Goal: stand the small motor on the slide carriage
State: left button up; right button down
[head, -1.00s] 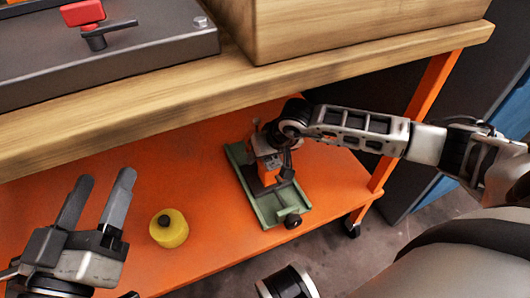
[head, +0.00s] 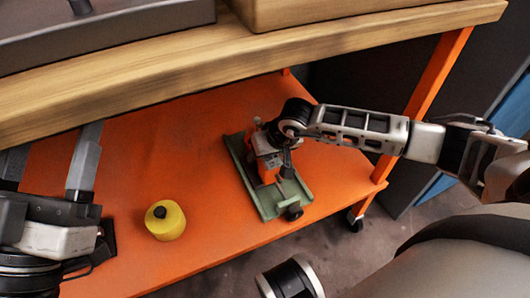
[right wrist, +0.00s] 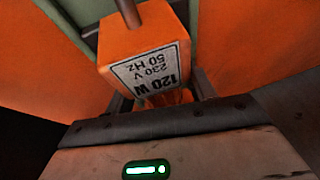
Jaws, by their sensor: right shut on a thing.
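The small motor is an orange block with a white rating label, and it shows large in the right wrist view (right wrist: 150,62), with its shaft at the top. In the head view, the motor (head: 269,175) is over the green slide (head: 266,205), partly hidden by my gripper. My right gripper (head: 284,168) is shut on the motor. The slide has a black knob at its near end. The carriage is mostly hidden, and I cannot tell whether the motor touches it. My left gripper (head: 50,155) is open and empty at the left, its fingers wide apart.
A yellow round object with a black top (head: 166,221) stands on the orange shelf (head: 130,180), between my left gripper and the slide. The wooden bench top (head: 150,90) overhangs the shelf. An orange leg (head: 435,85) stands at the right. The shelf around the yellow object is clear.

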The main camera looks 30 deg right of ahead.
pick_arm(q)
jog(key=shift+r, duration=0.1)
pick_arm(e)
jog(key=shift+w+r, duration=0.15)
jog(key=c, duration=0.6)
grip_release()
jog(key=shift+o, duration=0.8)
jog(key=shift+s+f, duration=0.25)
jog(key=shift+f, duration=0.05)
jog(key=shift+s+d+r, duration=0.1)
jog(key=shift+r, duration=0.4)
jog(key=p+v, duration=0.3)
jog(key=v, duration=0.4)
jog(key=shift+r+p, duration=0.2)
jog(key=shift+p, duration=0.2)
pick_arm(q)
notch_tip(320, 180, down, 9)
jog(key=s+n+g+y+p, duration=0.2)
jog(key=n+g+y, duration=0.2)
jog(key=n+g, duration=0.1)
jog(key=shift+d+n, duration=0.35)
jog(key=shift+n, duration=0.25)
pick_arm(e)
jog(key=v, duration=0.8)
